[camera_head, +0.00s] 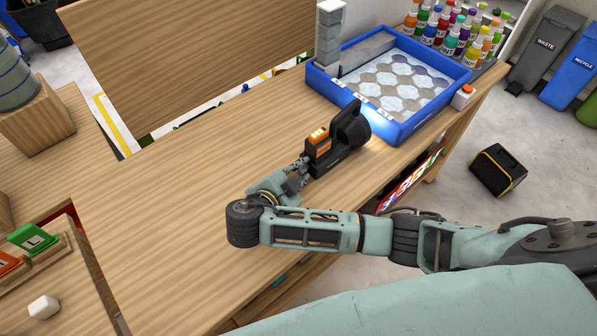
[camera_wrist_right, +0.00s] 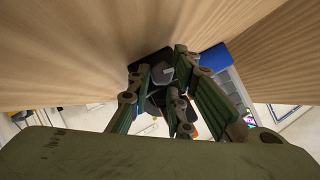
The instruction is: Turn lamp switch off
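The lamp (camera_head: 350,130) is a black hand lamp with an orange part on top, on the wooden bench. A bright glow shows at its head, beside the blue tray, so it appears lit. My right gripper (camera_head: 301,168) is at the rear end of the lamp, close to the orange part. In the right wrist view my right gripper (camera_wrist_right: 160,72) has its fingers spread, with dark parts of the lamp (camera_wrist_right: 152,57) beyond and between the tips. I cannot tell whether a finger touches it. The switch itself is not clear. My left gripper is not in view.
A blue tray (camera_head: 316,79) with hexagonal pieces stands just beyond the lamp, with a red button (camera_head: 467,91) at its right corner. Several paint bottles (camera_head: 451,45) stand behind it. A wooden panel (camera_head: 190,60) rises at the back. The bench left of my arm is clear.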

